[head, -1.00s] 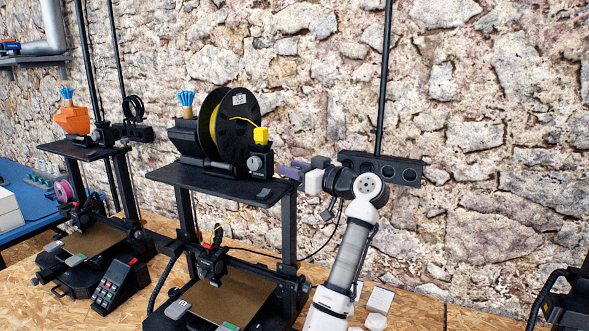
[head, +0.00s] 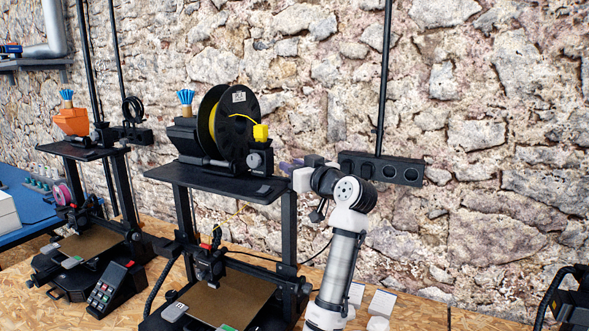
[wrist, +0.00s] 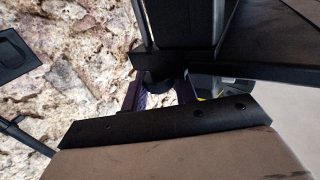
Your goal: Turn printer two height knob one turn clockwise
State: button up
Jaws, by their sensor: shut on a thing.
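Printer two (head: 290,225) is the black printer with the yellow spool, in the middle of the head view. My gripper (head: 288,166) is at the right end of its top shelf, with its purple fingers pointing left. In the wrist view my gripper (wrist: 158,94) has its two purple fingers on either side of a dark round knob (wrist: 158,79), under a black part of the printer. It is shut on this knob. In the head view I cannot make out the held knob behind the fingers. The knob's turn angle cannot be read.
The spool (head: 238,128) and a grey dial (head: 255,160) stand on the shelf, left of my fingers. A black socket strip (head: 400,170) is on the stone wall close behind my wrist. Another printer (head: 120,185) stands left. White boxes (head: 382,304) lie on the bench.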

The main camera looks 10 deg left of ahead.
jog(key=o, duration=0.9)
jog(key=b+v, duration=0.5)
jog(key=v, duration=0.9)
jog(key=shift+o, duration=0.2)
jog(key=shift+w, duration=0.1)
